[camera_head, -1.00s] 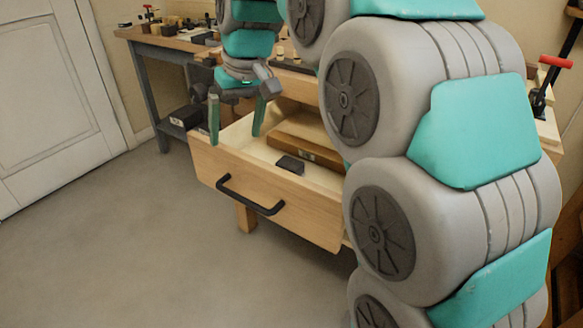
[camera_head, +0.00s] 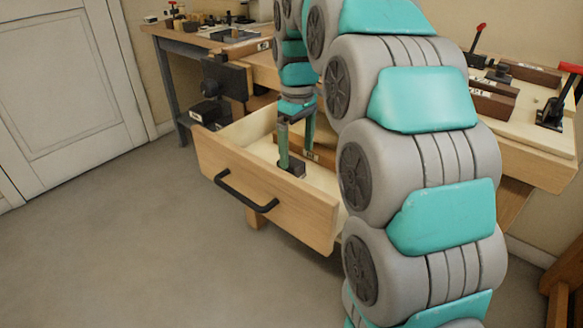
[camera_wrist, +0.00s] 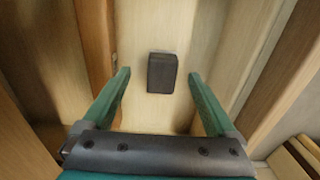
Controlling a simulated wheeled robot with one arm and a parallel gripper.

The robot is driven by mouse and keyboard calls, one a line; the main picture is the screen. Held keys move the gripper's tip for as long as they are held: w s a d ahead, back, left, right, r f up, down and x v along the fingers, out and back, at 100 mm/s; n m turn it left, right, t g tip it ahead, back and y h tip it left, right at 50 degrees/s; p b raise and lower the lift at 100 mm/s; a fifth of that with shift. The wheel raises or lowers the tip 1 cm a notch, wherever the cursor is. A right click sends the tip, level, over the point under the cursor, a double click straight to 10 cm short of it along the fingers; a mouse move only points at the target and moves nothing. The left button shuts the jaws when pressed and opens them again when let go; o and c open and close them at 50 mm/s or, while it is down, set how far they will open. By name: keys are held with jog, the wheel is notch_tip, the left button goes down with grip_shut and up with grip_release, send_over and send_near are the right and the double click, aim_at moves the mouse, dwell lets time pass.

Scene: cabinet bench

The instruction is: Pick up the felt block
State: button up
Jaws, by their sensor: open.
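The felt block is most likely the small dark block (camera_wrist: 162,73) lying on the floor of the open drawer, in the wrist view just beyond and between my fingertips. In the head view the dark block (camera_head: 293,168) shows beside my fingers, partly hidden by them. My gripper (camera_wrist: 160,85) is open and empty, with one green finger on each side of the block's line. In the head view my gripper (camera_head: 296,160) points down into the drawer. I cannot tell how high the fingertips are above the drawer floor.
The wooden drawer (camera_head: 262,188) stands pulled out, with a black handle (camera_head: 243,193) on its front. A brown wooden piece (camera_head: 322,152) lies in the drawer behind the block. The workbench (camera_head: 535,160) holds clamps and blocks. Open floor lies to the left.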

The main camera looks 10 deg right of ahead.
aim_at(293, 162)
jog(key=shift+w+a+f+p, duration=0.1)
jog(key=shift+a+f+p, duration=0.1)
jog(key=shift+f, duration=1)
jog(key=shift+w+a+f+p, duration=0.1)
jog(key=shift+a+f, duration=0.1)
jog(key=shift+f, duration=0.95)
jog(key=c, duration=1.5)
